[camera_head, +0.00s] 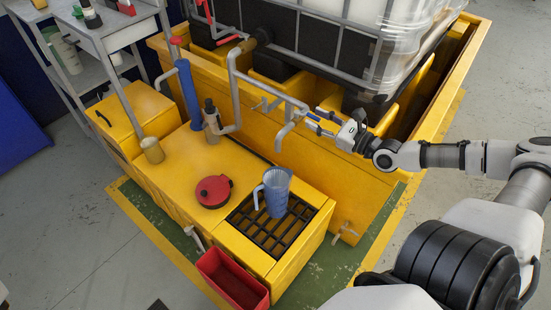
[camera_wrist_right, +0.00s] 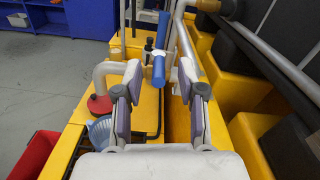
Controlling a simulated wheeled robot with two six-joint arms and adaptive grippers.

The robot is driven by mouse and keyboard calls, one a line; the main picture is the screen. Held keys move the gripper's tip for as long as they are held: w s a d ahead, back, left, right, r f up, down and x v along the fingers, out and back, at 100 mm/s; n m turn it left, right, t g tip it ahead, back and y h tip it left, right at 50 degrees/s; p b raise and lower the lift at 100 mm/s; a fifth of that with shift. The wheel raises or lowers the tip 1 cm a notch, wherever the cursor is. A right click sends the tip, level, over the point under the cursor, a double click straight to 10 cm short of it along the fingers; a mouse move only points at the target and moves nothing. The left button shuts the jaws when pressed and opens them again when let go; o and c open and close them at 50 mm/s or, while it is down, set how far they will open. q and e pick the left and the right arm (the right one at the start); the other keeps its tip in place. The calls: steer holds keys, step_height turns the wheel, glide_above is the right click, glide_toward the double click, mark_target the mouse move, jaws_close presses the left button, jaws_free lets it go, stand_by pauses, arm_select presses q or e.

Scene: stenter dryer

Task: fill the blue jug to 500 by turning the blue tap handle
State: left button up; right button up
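The blue jug (camera_head: 277,192) stands upright on a black grate, and its level cannot be read. In the wrist view part of a pale blue ribbed shape, likely the jug (camera_wrist_right: 100,132), shows at lower left. A grey tap spout (camera_head: 284,134) hangs above the jug's area. My right gripper (camera_head: 318,121) is beside the tap pipe, its fingers pointing left. In the wrist view my right gripper (camera_wrist_right: 160,72) is open, with the blue tap handle (camera_wrist_right: 158,70) showing between its fingertips. Contact cannot be told. My left gripper is out of view.
The black grate (camera_head: 250,232) is set in a yellow bench with a red round lidded pot (camera_head: 213,191). A red bin (camera_head: 235,281) stands at the front. A blue column (camera_head: 188,95) and a grey-brown bottle (camera_head: 211,118) stand behind. A caged tank (camera_head: 330,45) rises at the back.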

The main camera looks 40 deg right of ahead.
steer(key=p+v, duration=0.4)
steer(key=v, duration=0.3)
steer(key=shift+p, duration=0.4)
steer(key=shift+r, duration=0.1)
